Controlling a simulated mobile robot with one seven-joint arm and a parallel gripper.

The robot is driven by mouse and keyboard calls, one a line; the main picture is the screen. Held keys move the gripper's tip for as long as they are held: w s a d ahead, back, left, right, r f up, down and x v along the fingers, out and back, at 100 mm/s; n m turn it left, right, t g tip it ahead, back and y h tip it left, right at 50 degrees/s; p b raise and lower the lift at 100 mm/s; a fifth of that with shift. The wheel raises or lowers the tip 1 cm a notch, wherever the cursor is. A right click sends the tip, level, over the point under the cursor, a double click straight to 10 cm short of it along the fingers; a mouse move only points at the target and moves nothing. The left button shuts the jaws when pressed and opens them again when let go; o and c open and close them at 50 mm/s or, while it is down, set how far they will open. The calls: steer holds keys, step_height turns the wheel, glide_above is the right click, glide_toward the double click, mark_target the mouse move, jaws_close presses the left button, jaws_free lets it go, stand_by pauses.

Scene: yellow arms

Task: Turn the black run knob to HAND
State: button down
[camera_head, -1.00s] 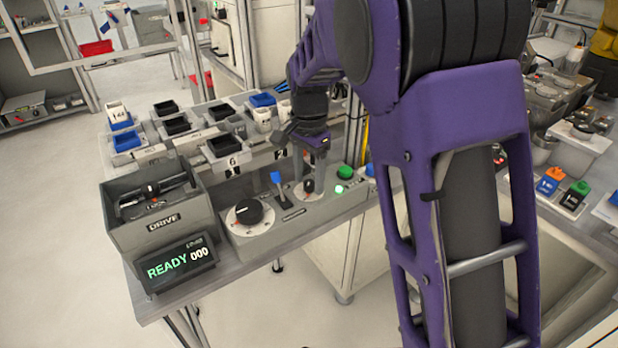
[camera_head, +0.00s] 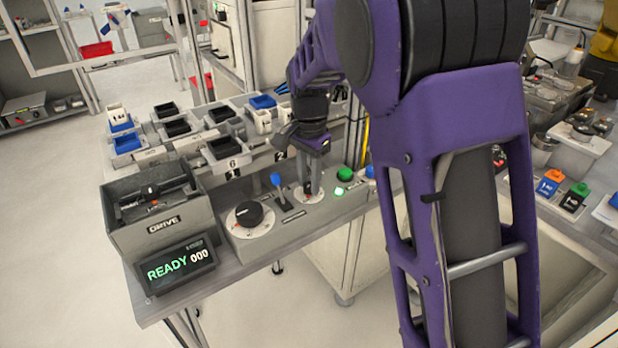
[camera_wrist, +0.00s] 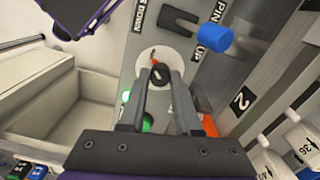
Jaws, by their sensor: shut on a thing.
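A small black knob (camera_wrist: 161,73) with a pale pointer mark sits on a white round dial (camera_wrist: 166,56) with an orange mark. In the wrist view, my gripper (camera_wrist: 162,77) has one finger on each side of this knob and is shut on it. In the head view, my gripper (camera_head: 311,190) points down at the same dial, on the grey control panel (camera_head: 291,228), and its fingers mostly hide the knob. I cannot read any HAND marking on the dial.
A larger black dial knob (camera_head: 249,213) and a blue-topped lever (camera_head: 276,180) stand left of my gripper. A green button (camera_head: 345,174) is close on its right. A grey DRIVE box (camera_head: 160,212) and a display (camera_head: 180,264) reading READY 000 are further left.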

steer(key=n+p, duration=0.1)
steer(key=n, duration=0.3)
steer(key=shift+r+p, duration=0.1)
steer(key=shift+p, duration=0.25)
steer(key=n+p, duration=0.1)
steer(key=n, duration=0.3)
steer(key=shift+n, duration=0.3)
steer(key=n+p, duration=0.1)
steer(key=n, duration=0.3)
steer(key=shift+n+p, duration=0.3)
steer(key=shift+p, duration=0.05)
steer(key=n+p, duration=0.1)
steer(key=n, duration=0.3)
steer(key=shift+n, duration=0.3)
steer(key=c, duration=0.6)
jaws_free()
